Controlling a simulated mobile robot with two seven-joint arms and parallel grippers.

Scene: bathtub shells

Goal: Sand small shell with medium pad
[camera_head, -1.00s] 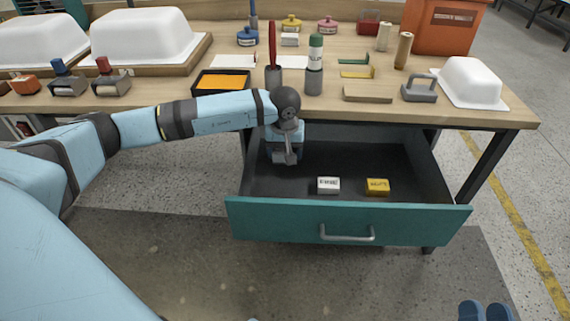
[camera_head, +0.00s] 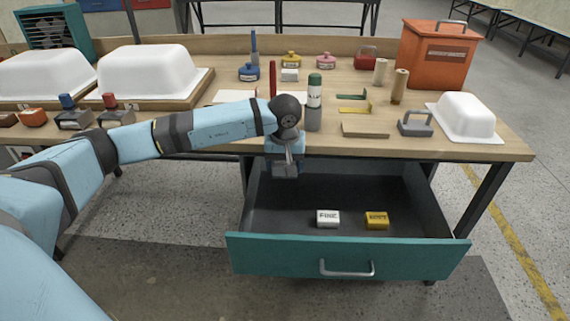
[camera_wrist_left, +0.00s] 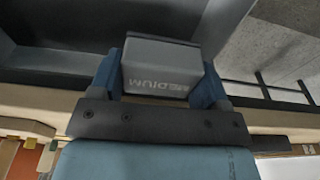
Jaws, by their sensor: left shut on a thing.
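My left gripper (camera_head: 285,165) is over the left part of the open drawer, just in front of the bench edge. In the left wrist view, its two blue fingers (camera_wrist_left: 160,85) are shut on a grey block lettered "MEDIUM" (camera_wrist_left: 156,68), the medium pad. In the head view the pad (camera_head: 285,172) shows small and dark below the gripper. The small white shell (camera_head: 468,117) sits at the right end of the bench, next to a grey handled block (camera_head: 415,124). My right gripper is not in view.
The open teal drawer (camera_head: 348,257) holds a white "FINE" block (camera_head: 328,219) and a yellow block (camera_head: 377,221). Larger white shells (camera_head: 148,73) stand on the left. Upright bottles and tools (camera_head: 314,95) stand near the bench's front. An orange bin (camera_head: 437,55) stands at back right.

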